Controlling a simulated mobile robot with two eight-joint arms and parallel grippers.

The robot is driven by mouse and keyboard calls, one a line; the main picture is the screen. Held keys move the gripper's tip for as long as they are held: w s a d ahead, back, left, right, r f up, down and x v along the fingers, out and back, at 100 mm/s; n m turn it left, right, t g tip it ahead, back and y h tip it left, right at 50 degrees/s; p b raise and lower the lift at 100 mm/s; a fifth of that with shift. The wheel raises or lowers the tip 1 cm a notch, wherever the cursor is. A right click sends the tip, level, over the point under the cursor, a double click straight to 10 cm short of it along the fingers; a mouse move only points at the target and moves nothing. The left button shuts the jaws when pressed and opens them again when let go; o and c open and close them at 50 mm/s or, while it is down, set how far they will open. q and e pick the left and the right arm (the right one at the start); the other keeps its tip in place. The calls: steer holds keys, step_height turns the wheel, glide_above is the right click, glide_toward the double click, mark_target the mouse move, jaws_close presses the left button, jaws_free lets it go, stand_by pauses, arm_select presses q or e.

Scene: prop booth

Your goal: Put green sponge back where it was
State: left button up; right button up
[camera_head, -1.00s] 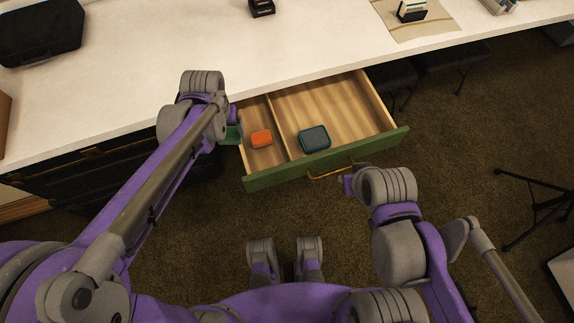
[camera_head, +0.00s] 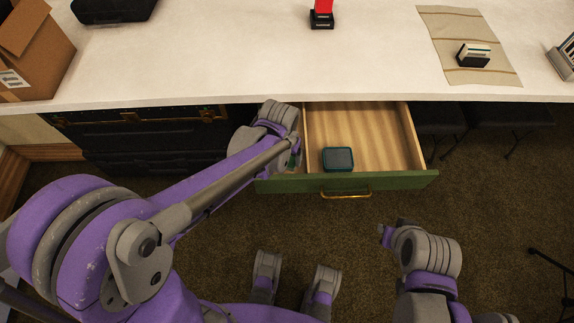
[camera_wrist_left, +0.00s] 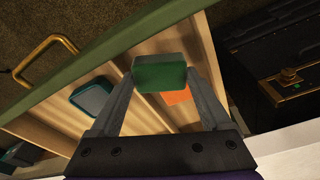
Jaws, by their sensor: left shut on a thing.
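The green sponge (camera_wrist_left: 160,73) is between the fingers of my left gripper (camera_wrist_left: 162,78) in the left wrist view. The gripper is shut on it and holds it over the narrow compartment of the open drawer (camera_head: 375,182). In the head view my left gripper (camera_head: 290,155) is over the drawer's left side, and my arm hides most of that compartment and nearly all the sponge. An orange block (camera_wrist_left: 178,97) lies in the compartment, partly behind the sponge. My right gripper (camera_head: 386,234) is in front of the drawer, its fingers unclear.
A teal box (camera_head: 338,159) lies in the wide compartment beside the divider. The rest of that compartment is clear. The white counter (camera_head: 220,60) runs above, with a cardboard box (camera_head: 35,50), a red-topped item (camera_head: 322,12) and a cloth (camera_head: 490,75). A black chest (camera_wrist_left: 275,60) stands beside the drawer.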

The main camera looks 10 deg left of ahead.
mark_target(286, 165)
arm_select(q)
steer(key=shift+f+b, duration=0.5)
steer(key=shift+f, duration=1.8)
steer(key=shift+f, duration=0.15)
steer(key=o, duration=1.1)
steer(key=shift+o, duration=0.2)
